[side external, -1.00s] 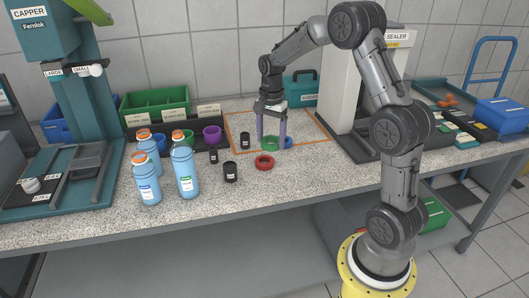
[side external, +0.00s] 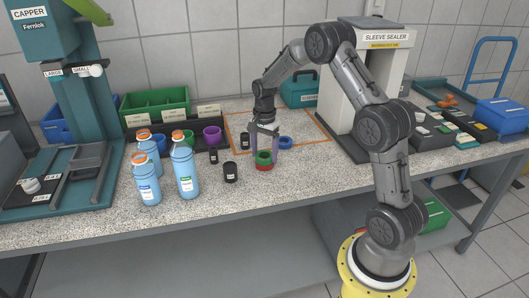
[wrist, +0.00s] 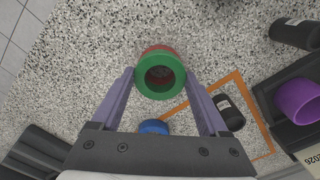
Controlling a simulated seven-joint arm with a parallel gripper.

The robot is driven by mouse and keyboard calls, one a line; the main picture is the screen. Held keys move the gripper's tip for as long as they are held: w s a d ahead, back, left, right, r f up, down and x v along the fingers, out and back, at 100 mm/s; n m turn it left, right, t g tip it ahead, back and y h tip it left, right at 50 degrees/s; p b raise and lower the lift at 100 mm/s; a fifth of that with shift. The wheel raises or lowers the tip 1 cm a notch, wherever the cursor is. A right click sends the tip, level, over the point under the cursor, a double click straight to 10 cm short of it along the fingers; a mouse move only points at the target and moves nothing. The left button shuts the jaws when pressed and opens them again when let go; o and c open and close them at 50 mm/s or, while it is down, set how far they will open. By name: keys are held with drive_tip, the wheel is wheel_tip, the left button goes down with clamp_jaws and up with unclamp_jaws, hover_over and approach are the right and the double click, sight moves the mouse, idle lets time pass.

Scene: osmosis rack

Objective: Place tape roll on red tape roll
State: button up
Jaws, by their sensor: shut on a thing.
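The green tape roll (side external: 264,160) is between the fingers of my gripper (side external: 264,157), which is shut on it. The red tape roll (side external: 264,168) lies on the bench directly under the green one, near the front edge. In the wrist view the green roll (wrist: 160,94) covers most of the red roll (wrist: 157,48), whose far rim shows behind it. The two rolls look stacked or nearly so; I cannot tell whether they touch. My gripper's fingers (wrist: 160,75) reach either side of the green roll.
A blue tape roll (side external: 285,142) lies behind and right, within the orange outline (side external: 318,128). Black canisters (side external: 230,172) stand to the left, with blue bottles (side external: 185,172) farther left. The bench right of the rolls is clear.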

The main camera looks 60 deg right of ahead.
sight(264, 155)
drive_tip(key=shift+f, duration=0.15)
drive_tip(key=o, duration=1.2)
drive_tip(key=s+a+r+n+t, duration=0.1)
drive_tip(key=s+a+r+n, duration=0.15)
drive_tip(key=r, duration=0.65)
drive_tip(key=s+a+r+n, duration=0.1)
drive_tip(key=a+r, duration=0.3)
drive_tip(key=r, duration=0.5)
drive_tip(key=s+a+r+n+t, duration=0.2)
drive_tip(key=s+a+r+n, duration=0.35)
drive_tip(key=s+a, duration=0.25)
drive_tip(key=s+a+f+n+t, duration=0.1)
drive_tip(key=s+a+n, duration=0.1)
drive_tip(key=s+n, duration=0.1)
drive_tip(key=s+a+f+n, duration=0.1)
drive_tip(key=s+a+n, duration=0.2)
drive_tip(key=s, duration=0.3)
drive_tip(key=s+a+f+n+t, duration=0.1)
drive_tip(key=s+a+n, duration=0.1)
drive_tip(key=s+n, duration=0.1)
drive_tip(key=shift+s+a+f+t, duration=0.1)
drive_tip(key=shift+s+f+t, duration=0.05)
drive_tip(key=shift+s, duration=0.3)
drive_tip(key=shift+s+a+f+t, duration=0.1)
drive_tip(key=shift+s+f+t, duration=0.05)
drive_tip(key=shift+s, duration=0.25)
